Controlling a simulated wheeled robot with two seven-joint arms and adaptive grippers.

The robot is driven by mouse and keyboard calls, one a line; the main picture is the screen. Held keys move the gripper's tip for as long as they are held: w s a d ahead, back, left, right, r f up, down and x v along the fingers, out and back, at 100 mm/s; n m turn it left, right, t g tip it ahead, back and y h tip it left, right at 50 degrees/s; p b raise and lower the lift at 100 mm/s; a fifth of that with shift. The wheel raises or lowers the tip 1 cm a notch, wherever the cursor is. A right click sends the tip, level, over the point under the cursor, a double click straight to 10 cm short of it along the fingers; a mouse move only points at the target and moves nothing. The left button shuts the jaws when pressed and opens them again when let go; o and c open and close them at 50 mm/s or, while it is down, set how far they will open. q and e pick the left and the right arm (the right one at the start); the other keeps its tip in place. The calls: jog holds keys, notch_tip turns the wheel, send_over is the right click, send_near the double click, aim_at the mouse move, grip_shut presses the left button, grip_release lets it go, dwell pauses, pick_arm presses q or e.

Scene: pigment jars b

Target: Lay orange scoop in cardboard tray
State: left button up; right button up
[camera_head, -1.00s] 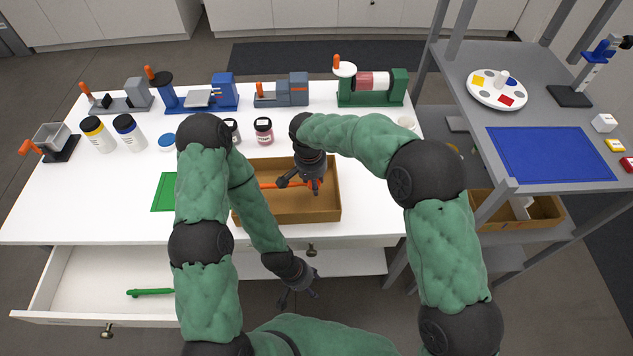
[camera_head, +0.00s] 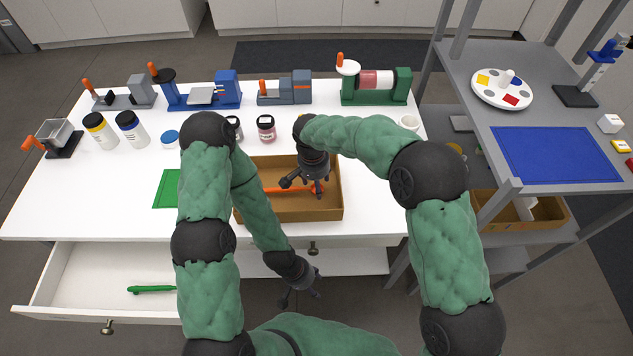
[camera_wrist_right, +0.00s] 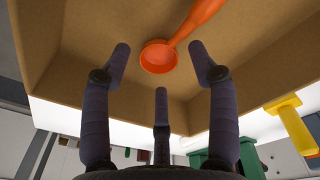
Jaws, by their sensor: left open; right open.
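The orange scoop (camera_head: 285,189) lies in the cardboard tray (camera_head: 290,214) on the white table. In the right wrist view the scoop (camera_wrist_right: 159,56) rests on the tray floor (camera_wrist_right: 110,20), its round bowl near a wall and its handle running up and right. My right gripper (camera_head: 318,188) is over the tray at the scoop's right end, open, its fingers spread around the bowl and apart from it in the wrist view. My left gripper (camera_head: 301,297) is open and empty, low in front of the table's front edge.
An open drawer (camera_head: 75,275) with a green scoop (camera_head: 151,290) is at the lower left. Jars (camera_head: 131,131) and several devices (camera_head: 201,92) line the back of the table. A grey shelf unit (camera_head: 470,75) with a blue mat (camera_head: 555,155) stands at right.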

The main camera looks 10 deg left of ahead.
jog(key=shift+r+p, duration=0.3)
jog(key=shift+r, duration=0.25)
notch_tip(320, 180, up, 12)
jog(key=s+p, duration=0.1)
jog(key=p, duration=0.2)
jog(key=shift+a+p, duration=0.3)
jog(key=shift+p, duration=0.05)
